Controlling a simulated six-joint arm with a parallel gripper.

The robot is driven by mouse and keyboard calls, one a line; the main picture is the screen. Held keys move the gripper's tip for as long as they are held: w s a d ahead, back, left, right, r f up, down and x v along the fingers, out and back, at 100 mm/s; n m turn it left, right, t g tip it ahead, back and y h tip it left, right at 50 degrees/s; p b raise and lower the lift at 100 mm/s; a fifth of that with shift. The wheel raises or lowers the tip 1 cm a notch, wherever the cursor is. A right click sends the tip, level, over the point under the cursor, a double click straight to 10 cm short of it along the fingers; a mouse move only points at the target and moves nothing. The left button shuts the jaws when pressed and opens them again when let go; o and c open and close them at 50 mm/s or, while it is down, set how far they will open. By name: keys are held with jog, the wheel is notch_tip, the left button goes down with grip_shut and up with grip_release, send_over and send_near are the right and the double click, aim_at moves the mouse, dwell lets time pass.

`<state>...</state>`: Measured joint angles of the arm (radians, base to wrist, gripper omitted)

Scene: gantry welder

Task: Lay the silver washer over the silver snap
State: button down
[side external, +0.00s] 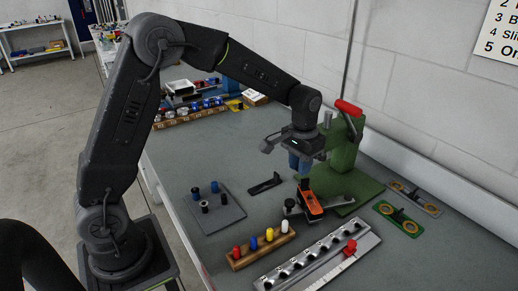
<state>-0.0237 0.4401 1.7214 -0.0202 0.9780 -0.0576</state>
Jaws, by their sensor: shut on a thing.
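My gripper (304,178) points down in front of the green press (345,150), with blue fingers above an orange and black block (312,205). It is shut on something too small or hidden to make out. I cannot tell whether the block touches the fingertips or stands apart below them. I cannot pick out the silver washer or the silver snap for sure. A silver rail (285,278) at the front holds a row of small round silver and dark pieces.
A wooden block (262,257) with coloured pegs and a grey plate (228,214) with dark and blue posts stand left of the rail. A black bracket (265,186) lies behind. Green (384,208) and grey (432,208) plates with brass rings lie right.

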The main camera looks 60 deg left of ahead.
aim_at(310, 197)
jog(key=d, duration=0.2)
jog(key=w+d+m, duration=0.1)
jog(key=shift+w+d+f, duration=0.1)
jog(key=shift+d+f, duration=0.25)
jog(key=shift+f, duration=2.7)
jog(key=shift+f, duration=0.35)
dwell(0.5)
jog(key=shift+r, duration=0.3)
jog(key=shift+f, duration=0.45)
jog(key=shift+r, duration=0.45)
dwell(0.4)
jog(key=c, duration=0.9)
grip_release()
